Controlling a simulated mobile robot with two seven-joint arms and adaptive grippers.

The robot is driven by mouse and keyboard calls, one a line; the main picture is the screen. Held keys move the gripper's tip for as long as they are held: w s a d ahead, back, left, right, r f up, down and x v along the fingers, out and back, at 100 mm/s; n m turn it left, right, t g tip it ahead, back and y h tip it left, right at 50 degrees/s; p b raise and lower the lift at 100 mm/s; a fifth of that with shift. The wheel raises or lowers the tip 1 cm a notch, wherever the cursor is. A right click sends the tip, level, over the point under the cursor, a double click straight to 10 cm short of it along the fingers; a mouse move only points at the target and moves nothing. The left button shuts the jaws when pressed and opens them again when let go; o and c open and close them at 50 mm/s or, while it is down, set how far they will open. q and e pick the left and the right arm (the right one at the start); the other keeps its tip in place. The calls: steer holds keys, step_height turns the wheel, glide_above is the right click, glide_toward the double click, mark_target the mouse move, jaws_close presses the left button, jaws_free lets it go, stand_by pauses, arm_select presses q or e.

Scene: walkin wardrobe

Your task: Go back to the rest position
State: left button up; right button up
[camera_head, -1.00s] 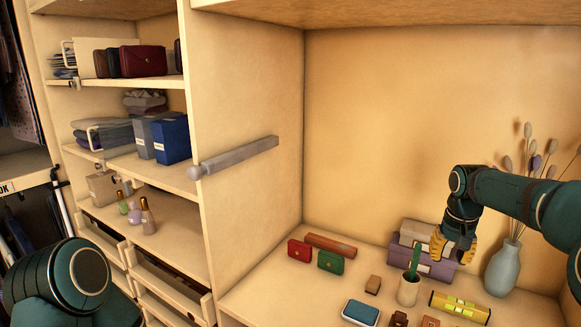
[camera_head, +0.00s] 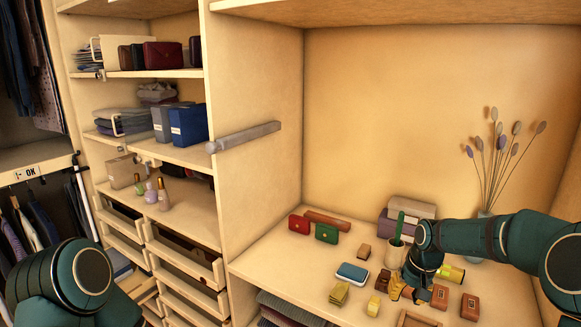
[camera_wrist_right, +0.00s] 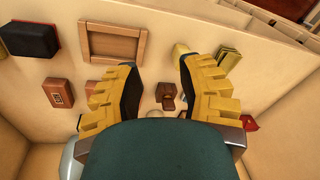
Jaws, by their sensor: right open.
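My right gripper (camera_head: 408,291) has yellow fingers and hangs low over the desk shelf, among small boxes and in front of the cup. In the right wrist view its two fingers (camera_wrist_right: 157,78) are spread apart with nothing between the tips; a small brown object (camera_wrist_right: 168,92) shows beyond them on the shelf. Whether the fingers touch anything on the shelf is unclear. My left arm shows only as dark green links at the lower left of the head view; its gripper is out of the picture.
The desk shelf (camera_head: 292,272) holds a red purse (camera_head: 299,229), a green purse (camera_head: 326,233), a blue-topped case (camera_head: 352,273) and brown boxes (camera_head: 470,306). A vase with dried stems (camera_head: 500,150) stands behind my right arm. A wooden tray (camera_wrist_right: 113,43) lies near the shelf's front.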

steer(key=s+a+f+y+b, duration=0.1)
steer(key=s+a+f, duration=0.45)
steer(key=f, duration=0.35)
steer(key=s+a+f+y+b, duration=0.1)
steer(key=s+a+f, duration=0.4)
steer(key=a+f, duration=0.3)
steer(key=s+a+f+b, duration=0.1)
steer(key=s+a+f, duration=0.1)
steer(key=s+f, duration=0.2)
steer(key=s+a+f+b, duration=0.1)
steer(key=s+a+f, duration=0.2)
steer(key=s, duration=0.8)
steer(key=shift+f+t+y, duration=0.3)
steer(key=shift+f+t, duration=0.1)
steer(key=shift+f, duration=0.45)
